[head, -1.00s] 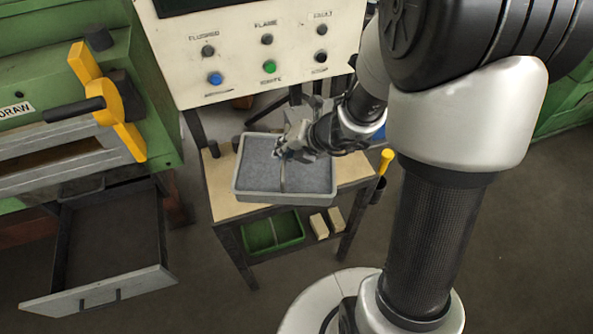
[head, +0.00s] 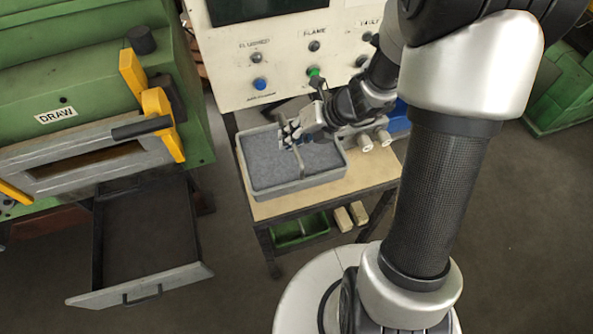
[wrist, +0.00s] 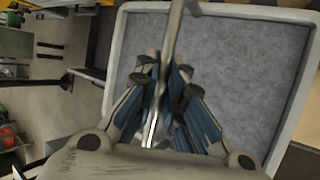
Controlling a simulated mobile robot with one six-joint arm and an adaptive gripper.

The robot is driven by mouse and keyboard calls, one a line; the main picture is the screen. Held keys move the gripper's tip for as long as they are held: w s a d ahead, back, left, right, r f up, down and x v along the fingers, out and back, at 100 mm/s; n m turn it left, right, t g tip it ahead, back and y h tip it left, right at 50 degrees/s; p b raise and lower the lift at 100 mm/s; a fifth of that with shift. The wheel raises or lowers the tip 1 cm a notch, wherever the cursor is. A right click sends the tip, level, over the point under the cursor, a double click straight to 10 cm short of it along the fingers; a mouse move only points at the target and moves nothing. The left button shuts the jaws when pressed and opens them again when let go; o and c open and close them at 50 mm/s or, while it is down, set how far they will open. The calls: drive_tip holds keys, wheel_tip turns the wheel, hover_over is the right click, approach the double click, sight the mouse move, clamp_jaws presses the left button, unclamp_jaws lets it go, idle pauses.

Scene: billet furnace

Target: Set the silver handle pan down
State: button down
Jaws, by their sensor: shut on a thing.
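The silver handle pan (head: 297,187) is a shallow grey rectangular pan with a grey, rough-looking inside and a thin silver bar handle across it. My gripper (head: 293,133) is shut on the bar handle (wrist: 150,125), seen between the blue-padded fingers in the wrist view. The pan is over the left part of the wooden bench top (head: 285,208) and looks level. Whether its underside touches the bench, I cannot tell. In the wrist view the pan (wrist: 110,60) fills most of the picture behind my gripper (wrist: 158,90).
Pale round-ended parts (head: 375,142) lie right of the pan. The control panel (head: 290,80) stands behind the bench. A green bin (head: 300,230) and two pale blocks (head: 350,215) sit on the lower shelf. An open drawer (head: 145,240) juts out at left, below the green furnace (head: 70,85).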

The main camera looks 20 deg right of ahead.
sight(291, 168)
wheel_tip(291, 168, down, 14)
drive_tip(key=b, duration=0.5)
drive_tip(key=shift+w+f+b, duration=0.1)
drive_tip(key=shift+f+b, duration=0.1)
drive_tip(key=shift+b, duration=0.2)
drive_tip(key=shift+f, duration=0.2)
drive_tip(key=c, duration=1.7)
unclamp_jaws()
drive_tip(key=shift+r, duration=0.1)
